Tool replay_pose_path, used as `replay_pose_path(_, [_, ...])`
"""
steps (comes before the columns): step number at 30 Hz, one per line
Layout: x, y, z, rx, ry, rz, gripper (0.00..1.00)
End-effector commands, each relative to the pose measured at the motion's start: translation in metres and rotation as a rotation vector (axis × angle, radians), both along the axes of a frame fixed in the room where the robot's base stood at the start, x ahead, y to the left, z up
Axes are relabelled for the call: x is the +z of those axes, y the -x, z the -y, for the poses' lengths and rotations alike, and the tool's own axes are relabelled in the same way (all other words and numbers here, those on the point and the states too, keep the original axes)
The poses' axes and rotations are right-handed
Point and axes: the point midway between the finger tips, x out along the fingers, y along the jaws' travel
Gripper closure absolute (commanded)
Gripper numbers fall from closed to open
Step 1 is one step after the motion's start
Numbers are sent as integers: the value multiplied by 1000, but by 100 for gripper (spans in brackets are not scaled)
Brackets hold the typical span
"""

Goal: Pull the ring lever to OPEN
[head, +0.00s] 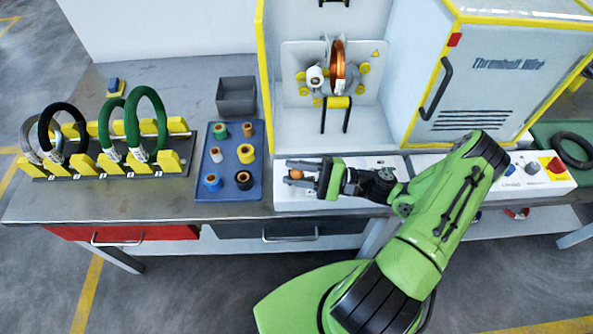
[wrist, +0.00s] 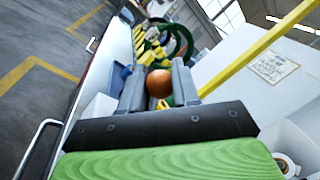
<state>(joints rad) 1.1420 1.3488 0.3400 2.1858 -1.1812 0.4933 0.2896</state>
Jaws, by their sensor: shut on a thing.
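An orange ball knob (head: 296,174), which looks like the lever's handle, shows at the left end of my gripper (head: 308,170), over the white control panel (head: 340,203). In the wrist view the knob (wrist: 159,84) sits between the two grey fingers of my gripper (wrist: 159,90), which is shut on it. The lever's shaft and any OPEN marking are hidden or too small to read. A copper-wound ring (head: 338,66) stands upright in the machine above the panel, apart from my gripper.
A blue tray (head: 228,190) with several spools lies left of the panel, with a grey bin (head: 236,95) behind it. A rack of upright rings (head: 110,172) stands further left. The machine's grey door (head: 475,90) with a black handle is at the right.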

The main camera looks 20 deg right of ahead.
Motion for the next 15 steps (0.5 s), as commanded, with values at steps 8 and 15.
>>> replay_pose_path(8, [-4,1,0,2,5,-12,51])
replay_pose_path(15, [-2,1,0,2,2,-7,46])
